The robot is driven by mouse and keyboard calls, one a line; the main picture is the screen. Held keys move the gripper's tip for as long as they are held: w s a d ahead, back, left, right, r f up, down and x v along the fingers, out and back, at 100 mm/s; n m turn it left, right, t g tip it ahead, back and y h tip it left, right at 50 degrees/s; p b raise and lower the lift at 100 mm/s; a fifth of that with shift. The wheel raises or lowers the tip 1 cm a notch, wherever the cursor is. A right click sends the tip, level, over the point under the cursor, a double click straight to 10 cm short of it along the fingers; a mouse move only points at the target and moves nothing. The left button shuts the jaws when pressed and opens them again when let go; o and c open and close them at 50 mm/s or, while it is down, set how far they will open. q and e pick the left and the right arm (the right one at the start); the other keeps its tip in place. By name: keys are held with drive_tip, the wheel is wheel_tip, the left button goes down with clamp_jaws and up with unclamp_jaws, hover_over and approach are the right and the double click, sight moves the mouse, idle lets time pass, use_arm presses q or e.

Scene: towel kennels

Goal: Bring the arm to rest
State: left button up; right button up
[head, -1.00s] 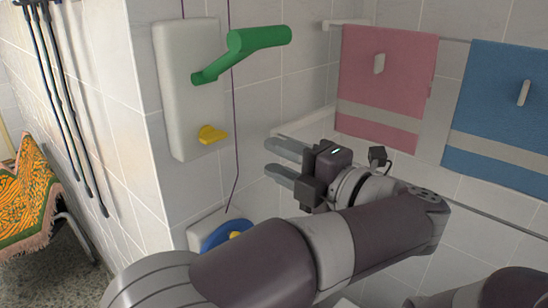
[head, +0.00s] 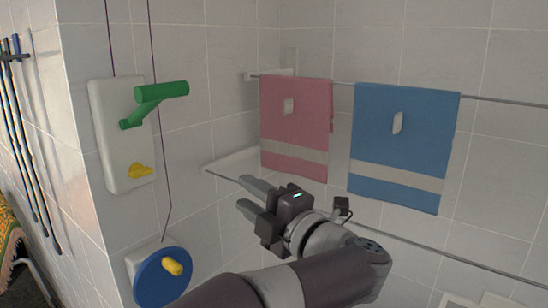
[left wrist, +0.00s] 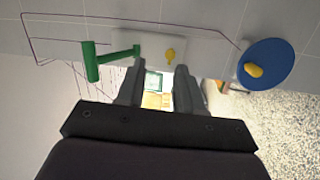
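My left gripper (head: 254,196) shows in the lower middle of the head view, in front of the tiled wall and below the pink towel. Its two fingers stand apart with nothing between them. The left wrist view also shows the two fingers apart (left wrist: 157,88), with the gap empty. My left arm comes in from the bottom of the head view. My right gripper is in neither view.
A white wall box with a green crank (head: 160,100) and a yellow knob (head: 139,171) is at the left. Below it is a blue wheel (head: 152,280) with a yellow handle. A pink towel (head: 296,125) and a blue towel (head: 404,145) hang from a rail.

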use_arm(q)
drive_tip(key=w+a+f+m+t+h+p, duration=0.15)
drive_tip(key=w+f+m+t+h, duration=0.25)
drive_tip(key=w+m+h, duration=0.75)
drive_tip(key=s+a+f+m+g+h+p, duration=0.25)
drive_tip(key=s+f+m+g, duration=0.2)
drive_tip(key=f+m, duration=0.6)
drive_tip(key=s+a+f+m+g, duration=0.1)
drive_tip(key=s+a+f+g, duration=0.3)
drive_tip(key=s, duration=0.4)
drive_tip(key=s+a+f+m+g, duration=0.1)
drive_tip(key=s+a+f+g, duration=0.2)
drive_tip(key=s+f, duration=0.4)
drive_tip(key=s+a+f+m+g+y, duration=0.1)
drive_tip(key=s+a+f+g, duration=0.3)
drive_tip(key=s, duration=0.5)
wheel_tip(320, 180, down, 2)
drive_tip(key=shift+a+f+m+g, duration=0.2)
drive_tip(key=shift+a+m+g, duration=0.15)
drive_tip(key=shift+g, duration=0.3)
drive_tip(key=shift+d, duration=0.1)
